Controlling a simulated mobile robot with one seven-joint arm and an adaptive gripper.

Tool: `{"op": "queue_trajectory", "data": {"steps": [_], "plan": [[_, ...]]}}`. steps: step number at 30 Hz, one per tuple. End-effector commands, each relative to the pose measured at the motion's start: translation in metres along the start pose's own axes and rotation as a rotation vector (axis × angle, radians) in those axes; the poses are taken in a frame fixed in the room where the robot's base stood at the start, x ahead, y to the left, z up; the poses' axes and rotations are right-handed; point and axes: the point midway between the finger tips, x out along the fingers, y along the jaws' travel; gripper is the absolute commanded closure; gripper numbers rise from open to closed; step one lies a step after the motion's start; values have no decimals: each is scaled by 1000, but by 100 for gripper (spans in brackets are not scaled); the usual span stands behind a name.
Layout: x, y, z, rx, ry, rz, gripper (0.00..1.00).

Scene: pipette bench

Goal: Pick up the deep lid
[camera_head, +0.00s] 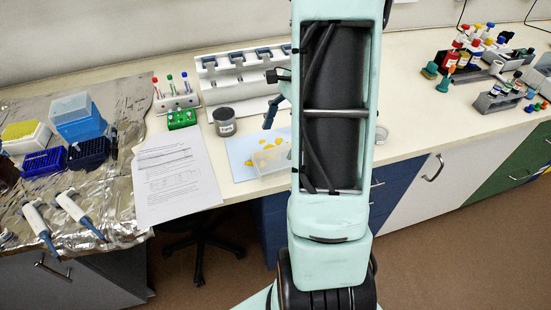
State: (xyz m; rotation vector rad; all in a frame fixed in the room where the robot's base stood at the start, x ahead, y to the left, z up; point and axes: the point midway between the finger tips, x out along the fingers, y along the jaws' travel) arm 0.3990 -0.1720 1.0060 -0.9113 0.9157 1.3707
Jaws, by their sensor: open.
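A clear, box-shaped lid (271,158) sits on a white and pale-blue sheet with yellow patches (243,146), just left of my arm. It looks like the deep lid, and its right end is close to or behind the arm. My arm stands upright across the middle of the view. Another clear lid-like top (70,106) is on a blue box (84,125) at the left.
A dark labelled jar (224,122), a green block (182,119) and printed papers (176,177) lie left of the sheet. A white pipette rack (238,85) stands behind. A clear round dish (381,133) is right of my arm. Bottles (456,58) crowd the far right.

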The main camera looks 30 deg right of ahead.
Motion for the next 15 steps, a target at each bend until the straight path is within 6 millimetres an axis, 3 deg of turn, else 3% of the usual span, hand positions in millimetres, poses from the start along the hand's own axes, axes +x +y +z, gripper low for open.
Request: {"op": "queue_trajectory", "data": {"steps": [5, 15], "plan": [[13, 0, 0, 0, 0, 0, 18], [57, 1, -4, -1, 1, 0, 18]]}}
